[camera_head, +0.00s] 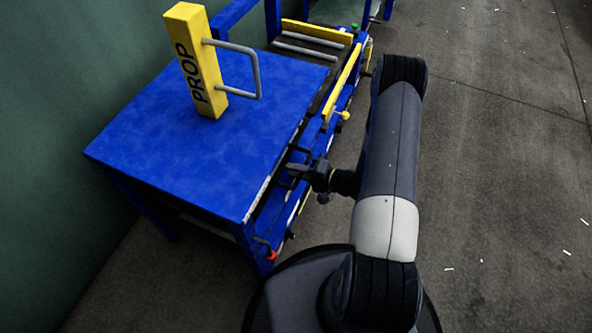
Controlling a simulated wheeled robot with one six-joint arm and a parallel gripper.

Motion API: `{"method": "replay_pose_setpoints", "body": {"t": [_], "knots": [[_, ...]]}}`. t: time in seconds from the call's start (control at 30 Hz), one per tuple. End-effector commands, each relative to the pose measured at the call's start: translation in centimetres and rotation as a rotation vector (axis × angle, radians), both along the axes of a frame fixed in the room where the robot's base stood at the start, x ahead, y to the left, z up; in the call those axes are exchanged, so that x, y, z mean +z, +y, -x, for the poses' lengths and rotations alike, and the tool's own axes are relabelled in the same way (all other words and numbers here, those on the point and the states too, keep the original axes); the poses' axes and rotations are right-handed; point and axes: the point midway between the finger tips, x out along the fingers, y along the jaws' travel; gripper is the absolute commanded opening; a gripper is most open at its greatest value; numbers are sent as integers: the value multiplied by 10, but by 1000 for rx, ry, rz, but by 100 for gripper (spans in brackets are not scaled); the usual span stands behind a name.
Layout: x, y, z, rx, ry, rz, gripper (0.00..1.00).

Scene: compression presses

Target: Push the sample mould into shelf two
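My gripper (293,174) is at the right edge of the blue table, beside a dark loop-shaped handle (299,150). It looks very close to the handle, but I cannot tell whether it touches it. Its fingers are small and dark, so whether they are open or shut is unclear. I cannot make out the sample mould as a separate thing; the handle may belong to it. Shelf two cannot be identified. The space under the tabletop is mostly hidden by the top and the blue side rail (313,163).
A yellow post marked PROP (195,65), with a grey handle (257,70), stands on the blue tabletop (150,145). Rollers (306,50) and yellow guide bars (341,85) lie behind. A red-tipped part (271,255) sits at the near corner.

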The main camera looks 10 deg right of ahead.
Motion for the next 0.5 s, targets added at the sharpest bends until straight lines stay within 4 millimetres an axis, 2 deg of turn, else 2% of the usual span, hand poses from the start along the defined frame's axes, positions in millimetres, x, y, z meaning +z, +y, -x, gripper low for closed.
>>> {"method": "replay_pose_setpoints", "body": {"t": [0.27,0.5], "knots": [[3,-9,5,-4,-1,0,21],[11,-39,26,-7,-1,-1,21]]}}
